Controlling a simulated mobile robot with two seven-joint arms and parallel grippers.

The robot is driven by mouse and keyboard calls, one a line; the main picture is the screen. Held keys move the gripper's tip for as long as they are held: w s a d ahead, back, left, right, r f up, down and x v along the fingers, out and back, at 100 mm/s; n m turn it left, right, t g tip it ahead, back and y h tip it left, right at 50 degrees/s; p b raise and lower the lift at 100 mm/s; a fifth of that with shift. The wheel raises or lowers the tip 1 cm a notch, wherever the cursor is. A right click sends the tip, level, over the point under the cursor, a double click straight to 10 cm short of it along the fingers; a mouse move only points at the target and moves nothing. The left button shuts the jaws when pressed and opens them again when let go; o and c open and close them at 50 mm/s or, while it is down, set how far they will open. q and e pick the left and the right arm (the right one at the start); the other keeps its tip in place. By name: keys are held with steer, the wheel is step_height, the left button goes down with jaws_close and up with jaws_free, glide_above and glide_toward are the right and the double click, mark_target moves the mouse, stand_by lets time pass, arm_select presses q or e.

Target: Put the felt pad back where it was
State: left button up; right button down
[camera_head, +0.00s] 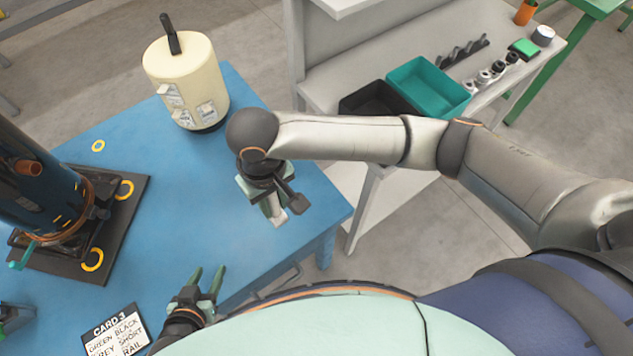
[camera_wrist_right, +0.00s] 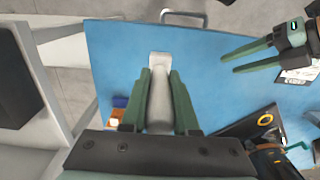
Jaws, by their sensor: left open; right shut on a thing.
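My right gripper (camera_head: 272,208) is shut on a pale grey piece (camera_head: 279,219), above the blue table's right part. In the right wrist view the piece (camera_wrist_right: 160,95) sits between the two green fingers, with a squarish end beyond their tips. It may be the felt pad, but I cannot tell for sure. No other felt pad is recognisable. My left gripper (camera_head: 207,279) is open and empty at the table's front edge, beside a white card. It also shows in the right wrist view (camera_wrist_right: 230,62).
A white bench (camera_head: 325,80) with a teal bin (camera_head: 428,88) stands behind. The table's middle is clear.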

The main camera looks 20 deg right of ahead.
steer(key=w+d+f, duration=0.2)
steer(key=d+f, duration=0.1)
steer(key=f, duration=0.1)
steer(key=w+d+f, duration=0.2)
steer(key=d+f, duration=0.2)
steer(key=w+d+f, duration=0.3)
steer(key=d+f, duration=0.1)
steer(key=shift+w+d+f, duration=0.1)
steer(key=shift+d+f, duration=0.05)
steer(key=shift+f, duration=0.2)
steer(key=c, duration=0.7)
jaws_free()
steer(key=shift+f, duration=0.1)
